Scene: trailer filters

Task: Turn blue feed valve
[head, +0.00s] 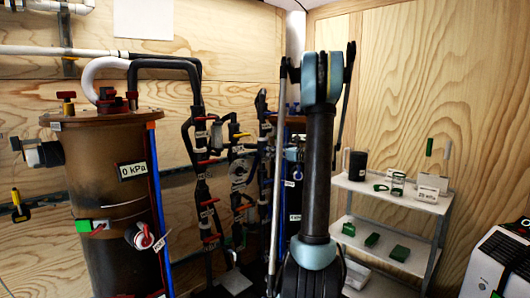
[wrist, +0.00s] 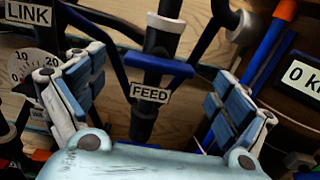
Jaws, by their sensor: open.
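In the wrist view, the blue feed valve handle (wrist: 157,65) is a short blue bar crossing a black pipe. A white FEED label (wrist: 150,94) sits just below it. My gripper (wrist: 160,84) is open, with one finger to the left and one to the right of the handle and label in the picture. Nothing is held between the fingers, and I cannot tell how far the handle lies beyond them. In the head view my own arm stands in front of part of the piping, and my gripper cannot be made out.
A brown filter tank (head: 105,200) with a 0 kPa display (head: 132,171) stands at left. Black pipes (head: 203,180) crowd the middle. A white shelf cart (head: 395,195) stands at right. In the wrist view, a LINK label (wrist: 28,13) and a round gauge (wrist: 28,66) are at left.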

